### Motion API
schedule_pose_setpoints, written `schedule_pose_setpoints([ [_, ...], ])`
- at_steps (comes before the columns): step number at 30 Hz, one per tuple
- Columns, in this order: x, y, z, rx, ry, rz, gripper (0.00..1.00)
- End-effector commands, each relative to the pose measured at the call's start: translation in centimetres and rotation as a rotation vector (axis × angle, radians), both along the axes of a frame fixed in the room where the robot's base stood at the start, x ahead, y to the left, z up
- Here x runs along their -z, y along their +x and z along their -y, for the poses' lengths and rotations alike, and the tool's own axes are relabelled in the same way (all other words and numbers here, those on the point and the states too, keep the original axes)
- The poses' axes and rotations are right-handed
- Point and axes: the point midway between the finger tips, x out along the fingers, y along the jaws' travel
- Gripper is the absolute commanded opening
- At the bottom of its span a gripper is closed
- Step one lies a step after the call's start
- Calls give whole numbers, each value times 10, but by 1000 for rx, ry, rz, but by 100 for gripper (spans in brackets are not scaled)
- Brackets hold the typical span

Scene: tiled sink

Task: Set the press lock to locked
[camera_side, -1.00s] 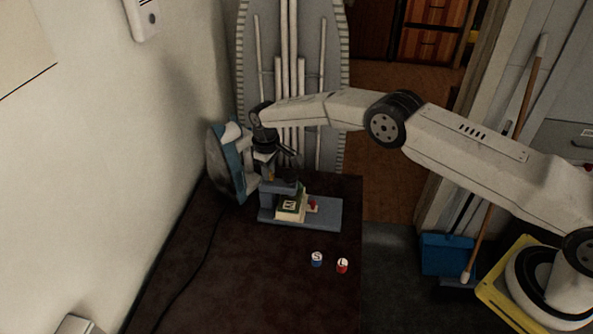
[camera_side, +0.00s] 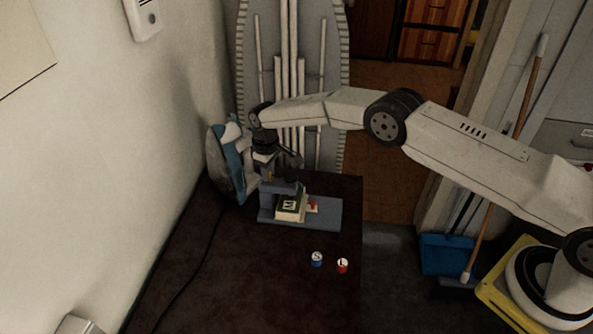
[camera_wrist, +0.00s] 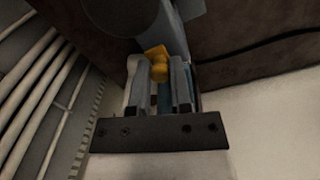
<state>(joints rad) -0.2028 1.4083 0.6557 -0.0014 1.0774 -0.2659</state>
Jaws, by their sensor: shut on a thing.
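The press (camera_side: 330,214) is a blue-grey stand with a flat base and an upright column on the dark table in the side view. A pale block with a dark lettered face (camera_side: 291,204) sits on its base, with a small red part beside it. My gripper (camera_side: 268,172) is at the top of the press column. In the wrist view, the two fingers of my gripper (camera_wrist: 160,80) are closed around a yellow lock knob (camera_wrist: 158,55). The knob's lower part is between the fingers. The lock's setting cannot be read.
A blue and white iron (camera_side: 233,160) stands close to the left of my gripper, near the wall. A blue-sided cap (camera_side: 317,259) and a red-sided cap (camera_side: 342,266) lie in front of the press. An ironing board (camera_side: 335,60) stands behind. The table's front is mostly clear.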

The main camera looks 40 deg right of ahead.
Motion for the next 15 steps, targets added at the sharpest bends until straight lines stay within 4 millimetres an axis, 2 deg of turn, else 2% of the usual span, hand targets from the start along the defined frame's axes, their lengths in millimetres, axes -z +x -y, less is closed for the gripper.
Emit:
schedule_pose_setpoints([
  [8, -1, -12, -13, -1, 1, 0, 0],
  [15, 0, -15, -16, -1, 2, -3, 0],
])
